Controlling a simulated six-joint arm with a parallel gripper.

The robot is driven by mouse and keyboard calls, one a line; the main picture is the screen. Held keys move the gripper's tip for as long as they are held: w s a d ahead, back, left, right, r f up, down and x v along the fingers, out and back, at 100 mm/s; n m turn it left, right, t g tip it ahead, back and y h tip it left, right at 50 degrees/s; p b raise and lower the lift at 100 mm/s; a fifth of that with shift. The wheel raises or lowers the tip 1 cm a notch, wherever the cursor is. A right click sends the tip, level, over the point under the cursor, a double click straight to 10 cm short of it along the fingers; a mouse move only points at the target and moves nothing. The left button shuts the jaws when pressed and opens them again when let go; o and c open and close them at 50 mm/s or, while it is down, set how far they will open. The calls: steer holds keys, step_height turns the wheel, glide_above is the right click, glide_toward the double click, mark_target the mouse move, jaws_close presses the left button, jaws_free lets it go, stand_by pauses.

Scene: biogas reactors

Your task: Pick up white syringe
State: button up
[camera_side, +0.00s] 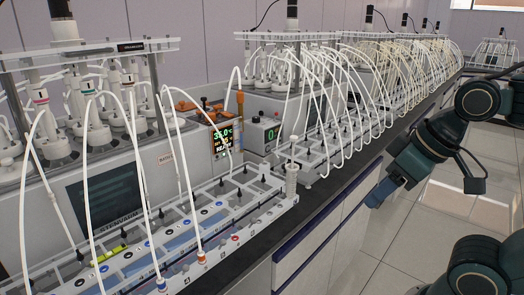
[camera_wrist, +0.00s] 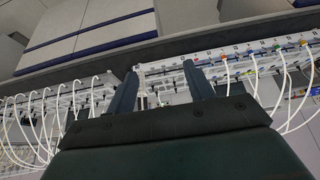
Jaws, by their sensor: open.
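A white upright cylinder (camera_side: 291,180), which looks like the white syringe, stands at the near right end of the white rack (camera_side: 250,212) on the bench in the side view. My gripper (camera_side: 376,197) is in the air to the right of it, in front of the bench edge, well apart from it. In the wrist view my gripper (camera_wrist: 160,70) shows two dark fingers spread apart with nothing held between them.
White tubes (camera_side: 335,95) arch over the racks along the bench.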

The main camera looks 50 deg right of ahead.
steer(key=w+f+n+g+y, duration=0.15)
steer(key=w+n, duration=0.25)
steer(key=w, duration=0.6)
steer(key=n+t+y, duration=0.5)
steer(key=t+y, duration=0.1)
steer(key=y, duration=0.2)
glide_toward(291, 175)
steer(key=d, duration=0.3)
steer(key=shift+s+r+g, duration=0.15)
steer(key=shift+r+g, duration=0.1)
steer(key=shift+r, duration=0.1)
steer(key=x, duration=0.8)
steer(key=shift+a, duration=0.25)
steer(key=shift+w+f, duration=0.15)
steer(key=shift+w, duration=0.1)
